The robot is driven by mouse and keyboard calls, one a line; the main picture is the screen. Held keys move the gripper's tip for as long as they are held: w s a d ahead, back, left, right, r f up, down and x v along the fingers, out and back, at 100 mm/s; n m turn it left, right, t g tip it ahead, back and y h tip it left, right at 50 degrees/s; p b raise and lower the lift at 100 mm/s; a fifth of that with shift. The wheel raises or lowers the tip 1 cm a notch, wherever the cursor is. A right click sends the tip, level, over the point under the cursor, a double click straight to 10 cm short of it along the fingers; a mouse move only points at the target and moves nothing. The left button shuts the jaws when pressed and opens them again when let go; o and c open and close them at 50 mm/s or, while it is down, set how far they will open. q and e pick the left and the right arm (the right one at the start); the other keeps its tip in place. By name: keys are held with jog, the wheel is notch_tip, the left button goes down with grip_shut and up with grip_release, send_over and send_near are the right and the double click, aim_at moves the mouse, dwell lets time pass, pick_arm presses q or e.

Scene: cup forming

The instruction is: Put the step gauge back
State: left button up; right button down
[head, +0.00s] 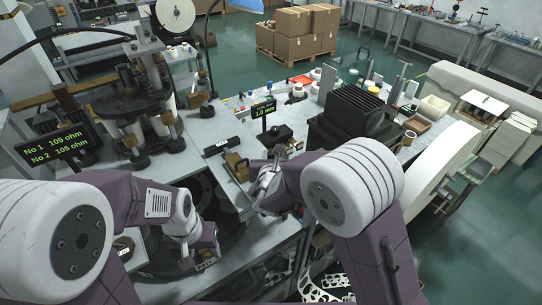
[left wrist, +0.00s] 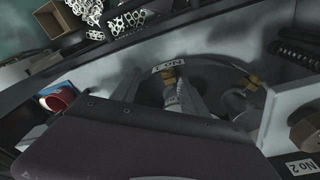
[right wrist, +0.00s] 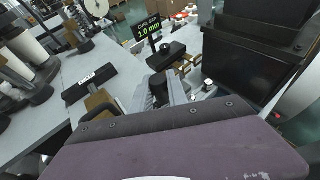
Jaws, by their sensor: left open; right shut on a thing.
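My right gripper (head: 272,172) reaches over the bench near the curl gap display (head: 263,110), which reads 1.0 mm. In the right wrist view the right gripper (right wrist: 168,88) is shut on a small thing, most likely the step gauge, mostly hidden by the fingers. Small brass-coloured parts (right wrist: 182,68) show just beyond the fingertips, below a black block with a round knob (right wrist: 171,48). My left gripper (head: 205,240) is open and low over the dark round recess at the bench front. In the left wrist view the left gripper (left wrist: 180,98) is by a No 1 label (left wrist: 168,68).
A large black ribbed machine (head: 347,115) stands right of my right gripper. A round forming station (head: 130,105) and a resistance display (head: 58,145) stand at left. A brass-brown block (head: 236,166) and a black labelled bar (head: 220,146) lie left of my right gripper.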

jog(key=shift+f+b, duration=0.15)
jog(key=shift+b, duration=0.2)
jog(key=c, duration=1.3)
grip_release()
jog(key=shift+s+r+p, duration=0.15)
jog(key=shift+r+p, duration=0.15)
jog(key=shift+p, duration=0.1)
jog(key=b+v, duration=0.1)
jog(key=v, duration=1)
jog(key=shift+s+b, duration=0.4)
